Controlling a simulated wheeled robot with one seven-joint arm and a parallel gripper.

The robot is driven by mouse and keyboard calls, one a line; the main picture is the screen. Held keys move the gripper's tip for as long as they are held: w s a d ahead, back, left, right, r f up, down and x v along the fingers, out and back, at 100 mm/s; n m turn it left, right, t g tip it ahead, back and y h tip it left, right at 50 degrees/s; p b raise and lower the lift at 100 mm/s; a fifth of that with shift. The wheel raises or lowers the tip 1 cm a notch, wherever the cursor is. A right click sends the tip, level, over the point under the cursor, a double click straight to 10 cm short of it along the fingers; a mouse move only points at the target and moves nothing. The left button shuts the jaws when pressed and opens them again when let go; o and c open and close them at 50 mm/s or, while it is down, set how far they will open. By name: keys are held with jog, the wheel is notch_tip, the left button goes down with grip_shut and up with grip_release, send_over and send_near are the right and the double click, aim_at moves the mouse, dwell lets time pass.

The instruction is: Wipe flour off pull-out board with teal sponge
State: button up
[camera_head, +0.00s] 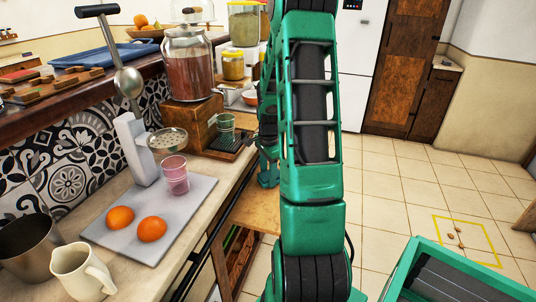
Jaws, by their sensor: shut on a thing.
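The pull-out board (252,211) is a tan wooden panel below the counter edge, partly hidden behind my green arm. My arm reaches forward, and its far end comes down left of the big green link. My gripper (268,180) is there, low over the far part of the board, small and partly covered by the arm. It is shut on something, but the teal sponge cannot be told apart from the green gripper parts. I cannot make out flour on the visible part of the board.
The counter beside the board holds a grey cutting board (180,225) with two oranges (151,229), a pink glass (175,176), a white pitcher (82,272) and a metal pot (26,247). A large jar (188,65) stands behind. Tiled floor at right is mostly clear.

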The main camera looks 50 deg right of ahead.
jog(key=shift+s+a, duration=0.15)
jog(key=shift+a, duration=0.1)
jog(key=shift+d+f, duration=0.15)
jog(key=shift+d, duration=0.1)
jog(key=shift+w+d+r, duration=0.25)
jog(key=shift+w, duration=0.1)
jog(key=shift+d+f, duration=0.1)
jog(key=shift+d, duration=0.15)
jog(key=shift+w+d, duration=0.2)
jog(key=shift+d, duration=0.35)
jog(key=shift+w+d, duration=0.2)
jog(key=shift+d, duration=0.35)
jog(key=shift+w+d+r, duration=0.1)
jog(key=shift+r, duration=3.9)
